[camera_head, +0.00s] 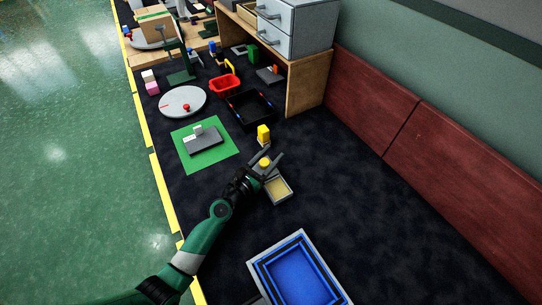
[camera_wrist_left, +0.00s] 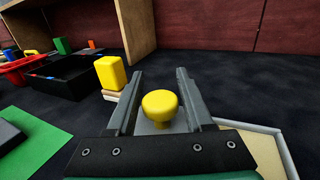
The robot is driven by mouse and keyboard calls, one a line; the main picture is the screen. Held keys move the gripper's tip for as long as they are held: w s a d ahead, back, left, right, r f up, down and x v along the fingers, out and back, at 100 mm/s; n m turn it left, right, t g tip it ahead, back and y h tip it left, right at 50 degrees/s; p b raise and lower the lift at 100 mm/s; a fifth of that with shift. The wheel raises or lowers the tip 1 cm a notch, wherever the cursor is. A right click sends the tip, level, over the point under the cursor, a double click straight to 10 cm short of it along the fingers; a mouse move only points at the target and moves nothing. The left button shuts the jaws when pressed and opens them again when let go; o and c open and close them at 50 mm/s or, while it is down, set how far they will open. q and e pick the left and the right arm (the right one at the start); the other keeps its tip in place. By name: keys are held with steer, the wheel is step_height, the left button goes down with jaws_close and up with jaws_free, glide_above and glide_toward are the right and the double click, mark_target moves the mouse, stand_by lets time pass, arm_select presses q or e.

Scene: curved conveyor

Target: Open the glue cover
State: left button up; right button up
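A yellow round knob (camera_head: 264,162) stands up between the fingers of my left gripper (camera_head: 272,160). The wrist view shows the knob (camera_wrist_left: 160,105) on a grey plate (camera_wrist_left: 150,128), seemingly the glue cover; most of the plate is hidden by the gripper. My left gripper (camera_wrist_left: 158,95) is open, one finger on each side of the knob, with visible gaps. A small pale-rimmed box (camera_head: 278,188) with a tan inside lies just beside the gripper; its edge also shows in the wrist view (camera_wrist_left: 286,150). My right gripper is in neither view.
A yellow block (camera_head: 263,132) stands just beyond the gripper. A green mat with a grey plate (camera_head: 204,141), a black tray (camera_head: 251,109) and a red basket (camera_head: 225,84) lie farther back. A blue bin (camera_head: 298,274) is in front. The dark table to the right is clear.

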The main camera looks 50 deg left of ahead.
arm_select(q)
steer(key=shift+o, duration=1.1)
steer(key=shift+s, duration=0.1)
steer(key=s, duration=0.3)
steer(key=s+d, duration=0.1)
steer(key=s, duration=0.3)
steer(key=s+d+p, duration=0.1)
steer(key=s, duration=0.3)
steer(key=shift+s, duration=0.2)
